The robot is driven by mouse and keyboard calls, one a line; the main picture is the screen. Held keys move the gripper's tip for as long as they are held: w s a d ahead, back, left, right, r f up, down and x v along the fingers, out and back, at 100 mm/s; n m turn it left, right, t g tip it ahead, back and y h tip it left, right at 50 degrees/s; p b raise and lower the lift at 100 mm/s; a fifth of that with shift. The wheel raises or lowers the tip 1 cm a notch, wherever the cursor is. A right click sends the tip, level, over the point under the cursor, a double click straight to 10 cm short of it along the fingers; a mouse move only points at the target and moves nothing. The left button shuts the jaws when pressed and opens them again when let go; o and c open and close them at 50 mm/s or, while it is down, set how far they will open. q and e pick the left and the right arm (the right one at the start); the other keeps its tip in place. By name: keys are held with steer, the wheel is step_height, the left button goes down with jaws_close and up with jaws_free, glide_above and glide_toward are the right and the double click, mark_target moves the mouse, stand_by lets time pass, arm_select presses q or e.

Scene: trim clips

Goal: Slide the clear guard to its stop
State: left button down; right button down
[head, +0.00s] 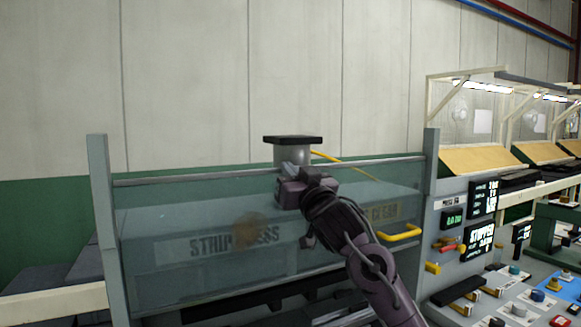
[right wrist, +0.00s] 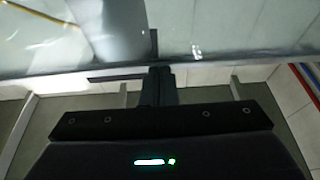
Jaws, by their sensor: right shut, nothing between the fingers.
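The clear guard (head: 190,205) is a see-through panel between two grey posts in the head view, with a pale rail along its top. A yellow handle (head: 400,233) sits at its right end. My right gripper (head: 291,174) is shut and empty at the guard's top rail, near the middle. In the right wrist view its shut fingers (right wrist: 160,78) reach to the edge of a clear sheet (right wrist: 215,35). I cannot tell whether they touch it. My left gripper is not in view.
A control panel (head: 480,230) with buttons and displays is at the right. Workbenches (head: 480,158) stand beyond it. The left post (head: 103,220) bounds the guard.

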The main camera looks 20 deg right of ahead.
mark_target(286, 256)
steer(key=shift+f, duration=0.1)
step_height(286, 256, down, 19)
steer(key=b, duration=1.1)
steer(key=shift+s+f+b, duration=0.1)
steer(key=shift+f+b, duration=0.1)
steer(key=shift+b, duration=0.15)
steer(key=shift+f+b, duration=0.3)
steer(key=shift+f, duration=0.4)
